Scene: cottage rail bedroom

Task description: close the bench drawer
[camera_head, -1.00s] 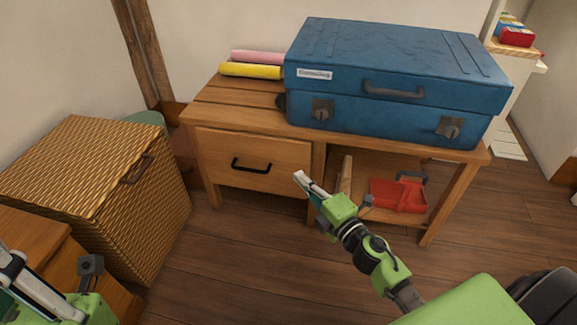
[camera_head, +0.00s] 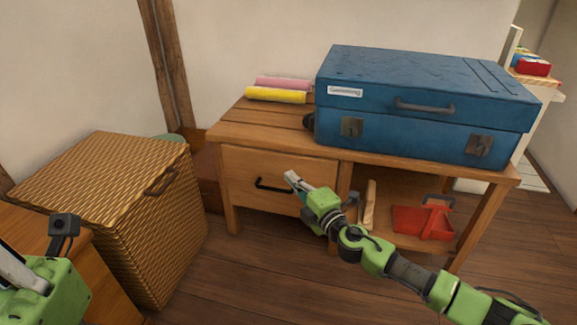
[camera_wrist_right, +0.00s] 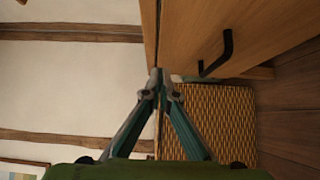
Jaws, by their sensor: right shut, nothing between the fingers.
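The wooden bench (camera_head: 250,122) stands against the wall, with its drawer (camera_head: 248,168) at the left under the top. The drawer front looks close to flush with the bench frame; I cannot tell whether a small gap is left. Its black handle (camera_head: 272,187) also shows in the right wrist view (camera_wrist_right: 222,52). My right gripper (camera_head: 290,177) is shut and empty, in front of the drawer just right of the handle. I cannot tell whether it touches the front. My left gripper (camera_head: 18,272) shows only in part at the lower left edge; its fingertips are cut off.
A blue suitcase (camera_head: 420,85) and pink and yellow rolls (camera_head: 275,95) lie on the bench. A red object (camera_head: 420,222) sits on its lower shelf. A wicker basket (camera_head: 110,215) stands left of the bench. Bare floor lies in front.

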